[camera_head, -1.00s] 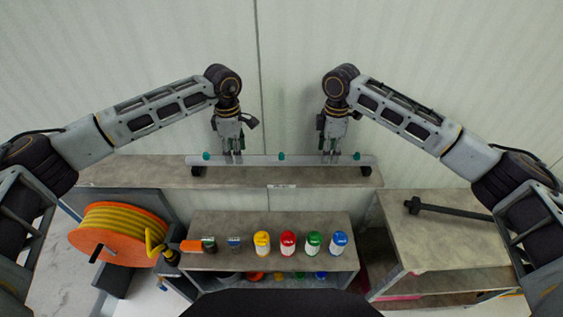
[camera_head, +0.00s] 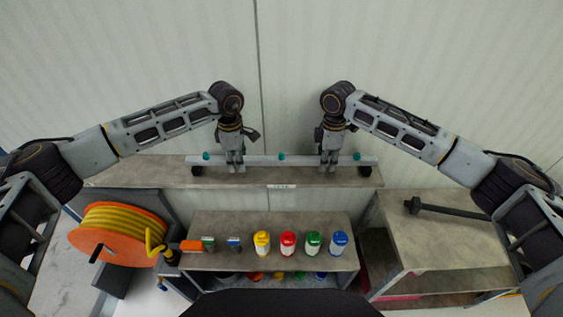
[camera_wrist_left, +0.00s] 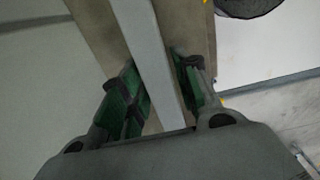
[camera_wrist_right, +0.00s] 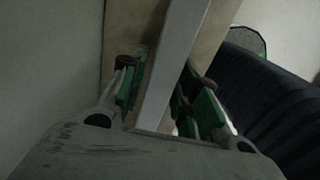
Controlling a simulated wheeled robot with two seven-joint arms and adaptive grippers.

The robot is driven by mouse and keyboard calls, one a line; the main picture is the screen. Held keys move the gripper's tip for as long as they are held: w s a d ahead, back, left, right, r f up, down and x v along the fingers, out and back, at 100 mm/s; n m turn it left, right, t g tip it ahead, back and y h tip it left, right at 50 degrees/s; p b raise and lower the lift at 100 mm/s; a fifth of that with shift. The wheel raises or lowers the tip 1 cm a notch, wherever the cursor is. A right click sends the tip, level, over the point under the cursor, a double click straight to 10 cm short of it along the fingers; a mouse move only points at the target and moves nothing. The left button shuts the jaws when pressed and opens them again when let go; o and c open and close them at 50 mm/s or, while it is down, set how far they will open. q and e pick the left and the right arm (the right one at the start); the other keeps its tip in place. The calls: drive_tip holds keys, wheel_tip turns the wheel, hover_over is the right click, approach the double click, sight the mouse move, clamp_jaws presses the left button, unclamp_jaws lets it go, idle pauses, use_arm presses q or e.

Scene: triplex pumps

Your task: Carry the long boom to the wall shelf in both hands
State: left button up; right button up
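The long boom (camera_head: 281,161) is a pale grey bar with several green knobs. It lies level along the wall shelf (camera_head: 130,176), with a dark block under each end. My left gripper (camera_head: 236,168) is at the boom's left part and my right gripper (camera_head: 328,167) at its right part. In the left wrist view the boom (camera_wrist_left: 155,60) runs between the open, green-padded fingers (camera_wrist_left: 163,90), with a gap showing. In the right wrist view the boom (camera_wrist_right: 172,65) also runs between open fingers (camera_wrist_right: 160,92). Finger contact with the boom is hard to tell.
A lower bench holds several coloured bottles (camera_head: 288,243). An orange reel with yellow hose (camera_head: 118,235) stands at left. A dark bar tool (camera_head: 440,209) lies on the right bench (camera_head: 440,245). The wall (camera_head: 300,60) rises right behind the shelf.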

use_arm(q)
clamp_jaws()
use_arm(e)
clamp_jaws()
